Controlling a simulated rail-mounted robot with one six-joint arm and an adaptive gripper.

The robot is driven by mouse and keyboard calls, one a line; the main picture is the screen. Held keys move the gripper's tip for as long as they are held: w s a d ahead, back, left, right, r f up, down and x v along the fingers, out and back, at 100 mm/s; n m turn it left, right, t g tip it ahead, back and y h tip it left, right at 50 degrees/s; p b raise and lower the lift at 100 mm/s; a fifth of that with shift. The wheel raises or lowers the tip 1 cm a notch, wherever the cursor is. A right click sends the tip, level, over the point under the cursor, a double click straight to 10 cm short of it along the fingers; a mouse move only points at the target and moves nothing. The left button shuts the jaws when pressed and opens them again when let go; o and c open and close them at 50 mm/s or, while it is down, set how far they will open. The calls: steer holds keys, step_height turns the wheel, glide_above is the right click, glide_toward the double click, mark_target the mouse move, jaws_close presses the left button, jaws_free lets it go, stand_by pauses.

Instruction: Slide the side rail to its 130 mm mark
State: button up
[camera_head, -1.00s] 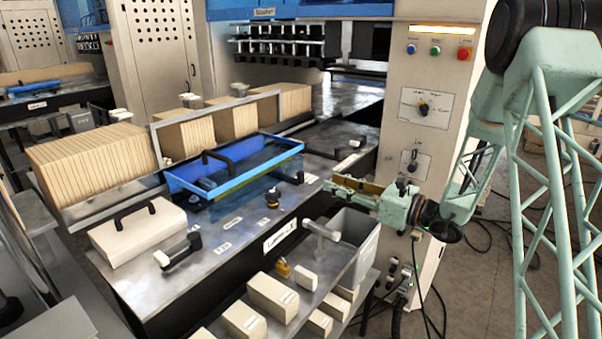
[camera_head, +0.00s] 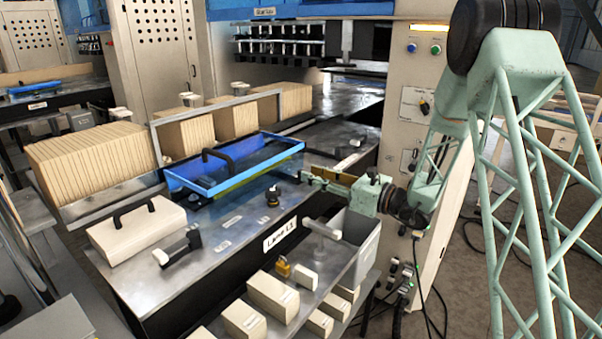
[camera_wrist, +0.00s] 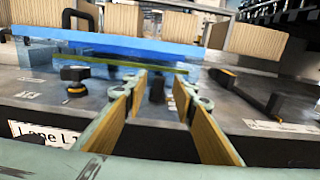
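A long grey metal rail (camera_head: 215,110) runs along the kraft stacks behind the blue tray (camera_head: 178,178); I cannot tell for sure whether it is the side rail. The lane table carries small white scale labels (camera_head: 223,246), too small to read, and a black knob (camera_head: 272,196), also in the wrist view (camera_wrist: 75,82). My gripper (camera_head: 314,174) is level over the table's right part, right of the tray.
A black bar-like handle (camera_wrist: 255,90) lies right of my fingers in the wrist view. A white box with a black handle (camera_head: 135,228) and a black lever with a white end (camera_head: 178,250) sit left. A grey bin (camera_head: 355,235) and beige blocks (camera_head: 272,295) stand in front. The control cabinet (camera_head: 410,70) rises behind.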

mark_target(301, 170)
steer(key=shift+b+x, duration=0.3)
steer(key=shift+x, duration=2.35)
jaws_close()
